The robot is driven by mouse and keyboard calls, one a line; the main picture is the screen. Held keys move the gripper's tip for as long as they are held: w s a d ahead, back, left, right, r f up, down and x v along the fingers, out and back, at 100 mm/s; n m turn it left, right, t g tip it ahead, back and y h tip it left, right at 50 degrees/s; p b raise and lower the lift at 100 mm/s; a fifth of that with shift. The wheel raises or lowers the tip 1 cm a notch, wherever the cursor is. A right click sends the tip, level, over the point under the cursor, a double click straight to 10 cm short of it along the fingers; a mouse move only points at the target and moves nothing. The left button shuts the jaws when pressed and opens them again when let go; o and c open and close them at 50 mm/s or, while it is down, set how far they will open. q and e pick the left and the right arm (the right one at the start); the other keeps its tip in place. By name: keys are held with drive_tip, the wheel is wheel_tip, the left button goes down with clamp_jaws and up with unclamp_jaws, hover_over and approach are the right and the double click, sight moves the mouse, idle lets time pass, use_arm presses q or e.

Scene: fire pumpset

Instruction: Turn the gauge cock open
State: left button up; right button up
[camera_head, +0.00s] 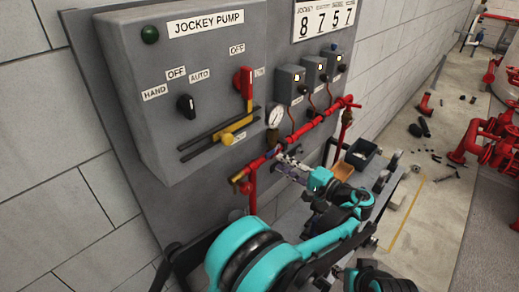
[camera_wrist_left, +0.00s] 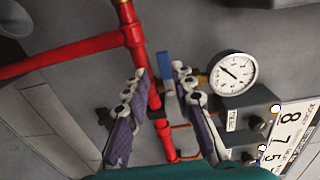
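The gauge cock shows as a blue lever (camera_wrist_left: 165,72) beside the pressure gauge (camera_wrist_left: 235,73) in the left wrist view. The white-faced gauge also shows in the head view (camera_head: 275,116), above the red pipe. My left gripper (camera_wrist_left: 161,76) is open, its fingers apart on either side of the blue lever. The right finger is close to the lever; I cannot tell whether it touches. In the head view the left gripper (camera_head: 283,159) is at the red pipe just below the gauge, and it hides the lever there. My right gripper is not in view.
A red pipe (camera_head: 318,121) runs along the panel, with a brass end at its left. The jockey pump box (camera_head: 200,85) with a red handle (camera_head: 245,84) stands left of the gauge. Small grey switch boxes (camera_head: 290,83) are to its right. A cart with bins (camera_head: 360,152) stands beyond my arm.

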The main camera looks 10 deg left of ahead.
sight(270, 155)
use_arm(q)
drive_tip(key=shift+y, duration=0.3)
drive_tip(key=x, duration=0.3)
drive_tip(key=b+x, duration=0.1)
drive_tip(key=x, duration=0.2)
drive_tip(key=shift+w+a+r, duration=0.1)
drive_tip(key=shift+w+r, duration=0.05)
drive_tip(key=shift+w, duration=0.35)
clamp_jaws()
